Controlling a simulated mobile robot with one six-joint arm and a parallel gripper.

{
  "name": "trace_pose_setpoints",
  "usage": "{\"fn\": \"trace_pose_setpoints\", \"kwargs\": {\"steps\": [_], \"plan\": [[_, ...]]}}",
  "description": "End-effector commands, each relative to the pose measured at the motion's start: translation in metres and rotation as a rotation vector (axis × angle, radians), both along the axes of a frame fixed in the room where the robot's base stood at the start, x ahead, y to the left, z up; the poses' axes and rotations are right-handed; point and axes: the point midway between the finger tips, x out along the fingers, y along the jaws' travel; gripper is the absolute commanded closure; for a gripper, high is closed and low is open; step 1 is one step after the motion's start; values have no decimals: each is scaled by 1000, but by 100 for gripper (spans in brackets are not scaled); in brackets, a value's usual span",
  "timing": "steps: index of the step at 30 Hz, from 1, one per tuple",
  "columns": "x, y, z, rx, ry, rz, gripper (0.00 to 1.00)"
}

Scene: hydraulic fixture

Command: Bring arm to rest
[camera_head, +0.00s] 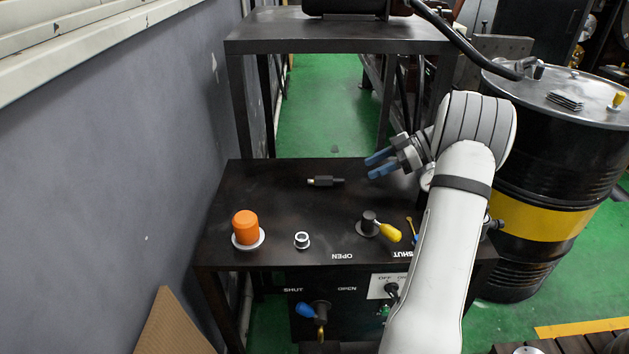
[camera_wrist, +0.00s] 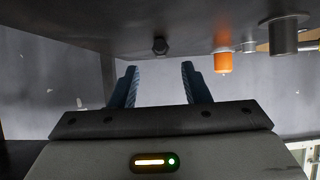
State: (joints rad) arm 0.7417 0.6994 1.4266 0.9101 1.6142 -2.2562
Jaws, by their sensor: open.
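My gripper (camera_head: 377,164) is above the right part of the dark table (camera_head: 262,185) in the head view, pointing left. Its blue-tipped fingers are apart with nothing between them. In the wrist view the two dark blue fingers of my gripper (camera_wrist: 160,85) also stand apart and empty. My white arm reaches up from the lower right and covers part of the table's right side.
A black fitting (camera_head: 325,181), orange cap (camera_head: 245,225), white ring (camera_head: 302,240) and yellow-handled valve (camera_head: 383,229) are on the table. A blue-handled valve (camera_head: 309,311) is on the front. A black-yellow drum (camera_head: 535,207) stands right; a grey wall (camera_head: 110,170) bounds the left.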

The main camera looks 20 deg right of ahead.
Motion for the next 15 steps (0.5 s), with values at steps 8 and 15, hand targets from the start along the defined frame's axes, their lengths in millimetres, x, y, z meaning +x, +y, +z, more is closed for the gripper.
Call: {"fn": "trace_pose_setpoints", "kwargs": {"steps": [8,15], "plan": [[0,0,0,0,0,0,58],[-5,29,26,-36,109,-18,58]]}}
